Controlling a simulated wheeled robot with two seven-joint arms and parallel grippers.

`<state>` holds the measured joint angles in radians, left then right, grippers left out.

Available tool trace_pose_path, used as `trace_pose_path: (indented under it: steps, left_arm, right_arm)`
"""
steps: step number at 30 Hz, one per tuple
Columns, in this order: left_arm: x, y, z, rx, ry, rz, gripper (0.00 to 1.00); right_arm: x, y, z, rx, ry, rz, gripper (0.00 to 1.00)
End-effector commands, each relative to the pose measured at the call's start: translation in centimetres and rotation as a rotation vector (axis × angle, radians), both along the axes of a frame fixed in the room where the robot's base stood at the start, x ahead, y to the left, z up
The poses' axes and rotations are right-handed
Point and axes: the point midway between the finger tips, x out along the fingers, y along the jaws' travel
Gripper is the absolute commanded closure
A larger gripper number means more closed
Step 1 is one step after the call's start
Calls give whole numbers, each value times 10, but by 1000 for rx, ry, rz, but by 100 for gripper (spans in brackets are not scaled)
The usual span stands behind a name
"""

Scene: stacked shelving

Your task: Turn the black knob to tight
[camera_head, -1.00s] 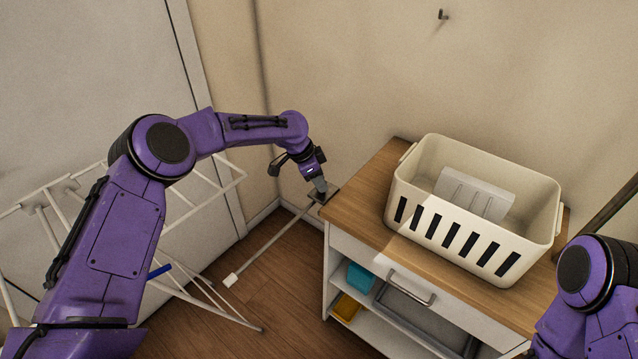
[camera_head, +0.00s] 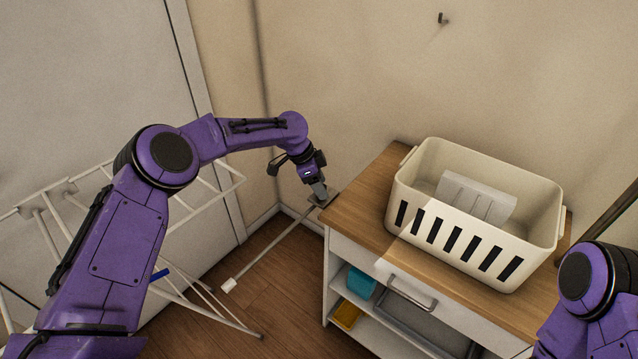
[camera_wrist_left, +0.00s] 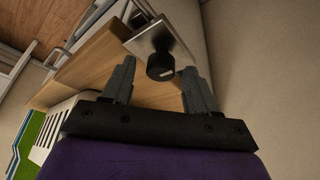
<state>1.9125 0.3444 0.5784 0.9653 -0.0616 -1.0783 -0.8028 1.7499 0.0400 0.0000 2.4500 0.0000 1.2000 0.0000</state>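The black knob (camera_wrist_left: 160,66) shows in the left wrist view, a short dark cylinder with a small pale mark on its face, set on a shiny metal plate (camera_wrist_left: 178,38) at the corner of the wooden cabinet top (camera_wrist_left: 92,62). My left gripper (camera_wrist_left: 158,82) is open, with one finger to each side and the knob just beyond and between the fingertips; whether they touch it I cannot tell.
A cream slotted basket (camera_head: 408,190) holding a pale box (camera_head: 476,197) stands on the cabinet. A white drying rack (camera_head: 190,205) stands left of it, below my left arm. A white rod (camera_head: 262,258) runs from the corner towards the floor. The wall is close behind.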

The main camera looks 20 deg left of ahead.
Motion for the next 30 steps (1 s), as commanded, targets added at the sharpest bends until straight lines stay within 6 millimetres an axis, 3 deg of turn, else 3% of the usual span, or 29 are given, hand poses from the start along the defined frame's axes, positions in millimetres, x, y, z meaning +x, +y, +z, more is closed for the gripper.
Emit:
trace_pose_path:
  steps: [8,21,30]
  left_arm:
    - [0,2,3,0,-2,2,42]
    - [-14,32,85,0,-2,0,42]
    - [-16,36,97,1,1,0,42]
  right_arm:
    - [0,0,-1,0,0,0,52]
    - [0,0,-20,0,0,0,52]
    - [0,0,-21,0,0,0,52]
